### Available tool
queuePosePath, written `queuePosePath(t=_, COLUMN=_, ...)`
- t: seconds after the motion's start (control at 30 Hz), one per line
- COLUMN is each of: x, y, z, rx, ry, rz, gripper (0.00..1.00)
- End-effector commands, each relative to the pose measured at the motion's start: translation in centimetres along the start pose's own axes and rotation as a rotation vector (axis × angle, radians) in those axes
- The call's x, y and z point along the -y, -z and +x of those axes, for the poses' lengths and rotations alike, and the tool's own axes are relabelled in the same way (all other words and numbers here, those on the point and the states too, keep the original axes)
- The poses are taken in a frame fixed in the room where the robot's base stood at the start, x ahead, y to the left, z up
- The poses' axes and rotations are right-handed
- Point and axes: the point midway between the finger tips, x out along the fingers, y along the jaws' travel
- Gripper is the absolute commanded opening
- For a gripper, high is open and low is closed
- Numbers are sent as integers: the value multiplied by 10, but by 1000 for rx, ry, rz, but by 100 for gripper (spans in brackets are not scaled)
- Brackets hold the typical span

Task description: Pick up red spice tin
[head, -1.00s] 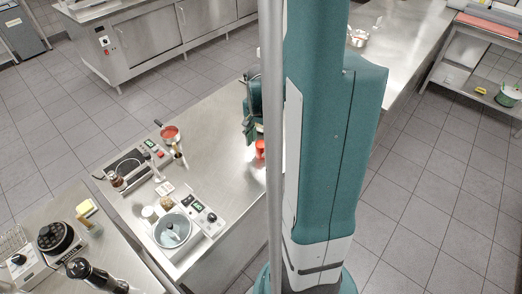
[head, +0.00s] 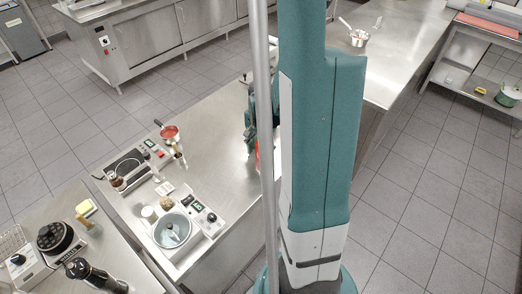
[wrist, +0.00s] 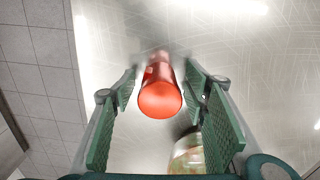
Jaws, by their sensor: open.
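The red spice tin (wrist: 160,99) shows in the wrist view as a red cylinder, its round end toward the camera. It stands on the steel worktop between the two green finger pads of my gripper (wrist: 162,78). The gripper is open, with a visible gap on each side of the tin. In the head view, only a sliver of the tin (head: 257,155) shows beside the pole and my arm. My gripper (head: 250,130) is partly hidden there too.
A glass jar (wrist: 187,155) stands close to the tin, near the right finger. The worktop (head: 215,125) is bare left of the gripper. Farther left are a red saucepan (head: 169,132), a hotplate (head: 127,167) and a pot (head: 172,230).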

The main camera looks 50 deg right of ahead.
Motion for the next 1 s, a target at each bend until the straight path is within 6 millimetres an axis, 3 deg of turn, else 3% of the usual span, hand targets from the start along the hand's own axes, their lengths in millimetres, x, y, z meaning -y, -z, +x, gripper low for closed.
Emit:
queuePosePath(t=0.53, x=0, y=0, z=0, rx=0, ry=0, rz=0, gripper=45)
queuePosePath(t=0.77, x=0, y=0, z=0, rx=0, ry=0, rz=0, gripper=15)
queuePosePath(t=1.0, x=0, y=0, z=0, rx=0, ry=0, rz=0, gripper=15)
